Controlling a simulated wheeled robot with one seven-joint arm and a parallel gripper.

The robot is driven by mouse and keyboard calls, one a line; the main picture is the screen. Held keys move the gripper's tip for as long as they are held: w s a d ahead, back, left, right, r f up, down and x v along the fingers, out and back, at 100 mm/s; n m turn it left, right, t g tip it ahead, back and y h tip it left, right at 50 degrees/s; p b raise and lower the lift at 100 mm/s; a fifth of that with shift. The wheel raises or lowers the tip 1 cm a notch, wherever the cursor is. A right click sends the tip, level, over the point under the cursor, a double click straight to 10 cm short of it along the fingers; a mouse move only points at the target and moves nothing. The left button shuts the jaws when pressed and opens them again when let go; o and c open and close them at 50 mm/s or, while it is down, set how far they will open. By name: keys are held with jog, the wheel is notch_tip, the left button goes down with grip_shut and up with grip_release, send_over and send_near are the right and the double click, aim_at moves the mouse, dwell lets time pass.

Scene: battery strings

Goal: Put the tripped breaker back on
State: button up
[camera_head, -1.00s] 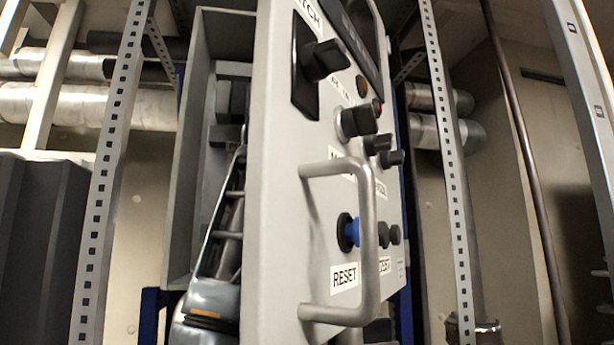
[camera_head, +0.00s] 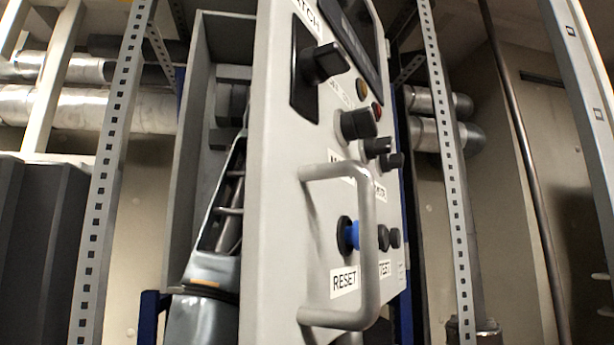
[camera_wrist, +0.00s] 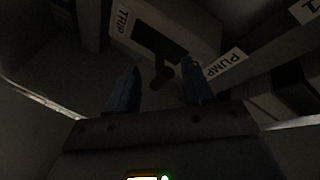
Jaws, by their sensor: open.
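In the wrist view, a pale breaker body (camera_wrist: 190,28) carries a TRIP label (camera_wrist: 122,22) and has a dark slot with a dark lever (camera_wrist: 159,72) sticking out of it. A PUMP label (camera_wrist: 226,62) is beside it. My gripper (camera_wrist: 160,67) is open, with one finger on each side of the lever's end in the picture. Contact with the lever cannot be told in the dim light. In the head view, the gripper is hidden behind the open cabinet door (camera_head: 272,200). Part of my arm reaches up behind it.
The door has a bar handle (camera_head: 370,250), a blue RESET button (camera_head: 351,236), and several black knobs. The grey cabinet (camera_head: 190,150) stands open behind it. Perforated metal posts (camera_head: 105,190) stand either side. The door edge is close beside my arm.

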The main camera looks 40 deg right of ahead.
jog(key=b+v, duration=0.2)
jog(key=v, duration=0.5)
jog(key=shift+s+a, duration=0.2)
jog(key=shift+a, duration=0.15)
